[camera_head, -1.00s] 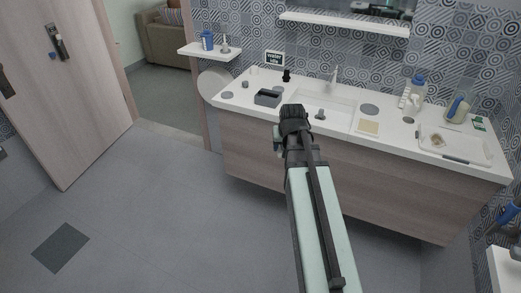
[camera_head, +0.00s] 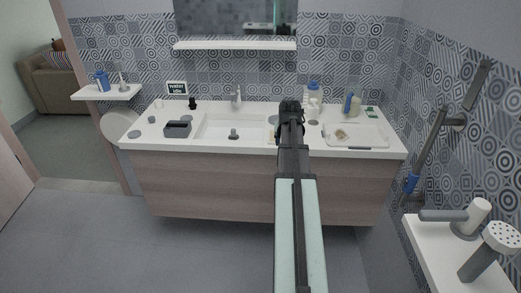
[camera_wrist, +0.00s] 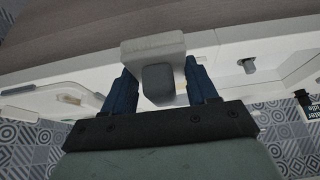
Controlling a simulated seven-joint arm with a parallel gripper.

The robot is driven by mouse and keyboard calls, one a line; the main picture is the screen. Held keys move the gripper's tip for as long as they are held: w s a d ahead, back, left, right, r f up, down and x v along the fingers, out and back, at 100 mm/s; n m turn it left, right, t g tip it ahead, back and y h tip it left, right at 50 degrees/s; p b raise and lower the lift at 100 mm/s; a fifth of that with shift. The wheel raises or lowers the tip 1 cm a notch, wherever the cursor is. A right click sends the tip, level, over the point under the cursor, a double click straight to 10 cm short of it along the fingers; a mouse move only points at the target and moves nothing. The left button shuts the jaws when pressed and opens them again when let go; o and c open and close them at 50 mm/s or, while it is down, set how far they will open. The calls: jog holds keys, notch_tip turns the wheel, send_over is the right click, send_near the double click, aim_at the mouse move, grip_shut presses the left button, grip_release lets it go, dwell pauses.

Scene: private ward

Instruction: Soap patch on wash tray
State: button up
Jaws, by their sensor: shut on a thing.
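The wash tray (camera_head: 372,136) is a shallow white tray on the right part of the counter. A small brownish soap patch (camera_head: 341,134) lies in its left half. In the wrist view the tray (camera_wrist: 88,97) and patch (camera_wrist: 70,100) show at the left. In the wrist view, my gripper's blue fingers (camera_wrist: 160,70) are shut on a pale block with a grey grip (camera_wrist: 157,84). In the head view the held block is hidden behind the gripper.
The white counter (camera_head: 309,145) holds a sink (camera_head: 215,128) with a tap (camera_head: 238,97), a dark grey box (camera_head: 177,129) and bottles (camera_head: 313,100) at the back. A white shelf (camera_head: 440,262) is at the right.

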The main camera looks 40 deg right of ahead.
jog(key=s+d+r+m+g+h, duration=0.1)
jog(key=s+d, duration=0.4)
jog(key=d, duration=0.9)
jog(key=s+d+r+m+g+h, duration=0.1)
jog(key=s+d+r+m, duration=0.3)
jog(key=d, duration=0.9)
jog(key=s+d+r+m+g+h, duration=0.1)
jog(key=s+d+r+m, duration=0.2)
jog(key=s+d, duration=0.4)
jog(key=d+m, duration=0.1)
jog(key=d, duration=0.6)
jog(key=shift+s+d+g, duration=0.25)
jog(key=shift+d+g, duration=0.05)
jog(key=shift+f, duration=2.45)
jog(key=shift+f, duration=0.1)
jog(key=shift+a+f, duration=0.15)
jog(key=shift+f, duration=2.4)
